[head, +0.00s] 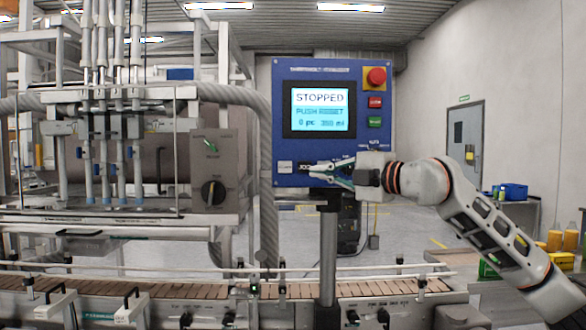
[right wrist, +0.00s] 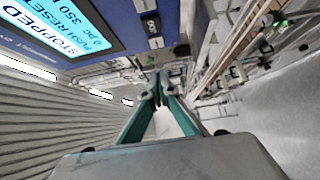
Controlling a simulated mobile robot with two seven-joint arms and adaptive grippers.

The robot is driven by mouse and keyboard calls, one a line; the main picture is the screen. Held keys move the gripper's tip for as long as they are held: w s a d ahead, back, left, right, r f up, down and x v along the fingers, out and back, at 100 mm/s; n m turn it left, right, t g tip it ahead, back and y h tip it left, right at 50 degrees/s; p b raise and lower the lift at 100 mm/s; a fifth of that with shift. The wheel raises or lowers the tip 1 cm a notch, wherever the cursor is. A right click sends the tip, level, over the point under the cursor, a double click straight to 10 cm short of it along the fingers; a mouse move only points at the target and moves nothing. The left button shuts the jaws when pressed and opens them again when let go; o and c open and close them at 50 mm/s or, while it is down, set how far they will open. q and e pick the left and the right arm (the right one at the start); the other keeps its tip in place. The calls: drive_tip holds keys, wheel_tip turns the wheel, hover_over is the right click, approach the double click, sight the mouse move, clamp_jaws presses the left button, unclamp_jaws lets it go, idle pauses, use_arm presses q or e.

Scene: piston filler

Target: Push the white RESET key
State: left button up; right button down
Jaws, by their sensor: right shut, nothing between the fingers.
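The blue control panel (head: 277,110) stands on a post, and its screen (head: 319,109) reads STOPPED and PUSH RESET. A white key (head: 285,167) sits at the panel's lower left; I cannot read its label. A dark key is just right of it, partly behind my fingertips. My right gripper (head: 304,168) comes in from the right along the panel's lower edge, fingers pointing left, shut and empty. Its tips are right of the white key. In the right wrist view, the shut fingers (right wrist: 160,88) lie below a row of small keys (right wrist: 151,24). My left gripper is out of view.
A red mushroom button (head: 376,76), a red key (head: 375,102) and a green key (head: 374,121) line the panel's right side. A conveyor (head: 200,291) runs below. A grey box with a black rotary knob (head: 213,192) stands left of the panel.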

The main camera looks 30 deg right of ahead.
drive_tip(key=p, duration=0.2)
approach(282, 167)
drive_tip(key=w+a, duration=0.1)
drive_tip(key=a, duration=0.2)
drive_tip(key=w, duration=0.1)
drive_tip(key=w+d, duration=0.1)
drive_tip(key=w, duration=0.1)
drive_tip(key=shift+w+r+p, duration=0.1)
drive_tip(key=shift+w+p, duration=0.2)
drive_tip(key=shift+p, duration=0.1)
drive_tip(key=shift+w+d, duration=0.3)
drive_tip(key=shift+w, duration=0.3)
